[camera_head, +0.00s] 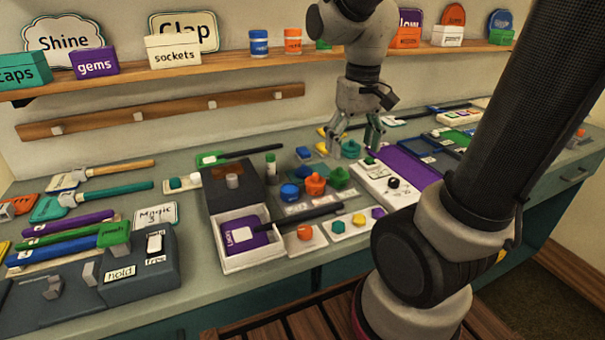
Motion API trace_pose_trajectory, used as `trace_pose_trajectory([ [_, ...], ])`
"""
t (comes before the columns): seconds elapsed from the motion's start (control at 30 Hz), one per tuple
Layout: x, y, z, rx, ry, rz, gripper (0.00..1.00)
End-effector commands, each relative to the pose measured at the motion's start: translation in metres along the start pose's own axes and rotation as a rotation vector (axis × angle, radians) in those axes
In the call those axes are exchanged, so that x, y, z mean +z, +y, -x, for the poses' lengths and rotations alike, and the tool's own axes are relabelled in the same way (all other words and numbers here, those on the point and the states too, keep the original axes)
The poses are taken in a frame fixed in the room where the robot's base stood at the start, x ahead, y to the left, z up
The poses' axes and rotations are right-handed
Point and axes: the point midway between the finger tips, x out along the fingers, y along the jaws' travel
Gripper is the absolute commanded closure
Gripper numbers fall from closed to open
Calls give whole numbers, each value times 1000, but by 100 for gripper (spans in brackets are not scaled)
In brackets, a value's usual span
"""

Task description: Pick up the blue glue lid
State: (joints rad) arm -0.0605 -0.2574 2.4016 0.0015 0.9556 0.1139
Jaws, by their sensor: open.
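My gripper (354,142) is open and points down over the back middle of the counter. A blue round-topped pot (290,192) stands nearer the front, beside an orange one (314,184) and a green one (338,177). A small dark blue block (304,154) lies left of the gripper.
An open white box (236,264) with a purple item stands front middle. A white tray (385,189) and a purple panel (408,168) lie to the gripper's right. A shelf (235,66) with labelled boxes runs behind. My arm hides part of the right counter.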

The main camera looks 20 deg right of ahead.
Motion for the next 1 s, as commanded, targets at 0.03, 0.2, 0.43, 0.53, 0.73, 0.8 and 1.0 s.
trace_pose_trajectory([
  [0.03, -18, -5, -13, 6, -41, -57, 26],
  [0.2, -77, -20, -54, 40, -115, -386, 26],
  [0.43, -148, -35, -90, 68, -90, -988, 26],
  [0.53, -166, -38, -81, 44, -48, -1208, 26],
  [0.73, -171, -39, -80, 35, -29, -1478, 26],
  [0.8, -171, -39, -84, 37, -29, -1511, 26],
  [1.0, -170, -39, -107, 38, -30, -1519, 26],
])
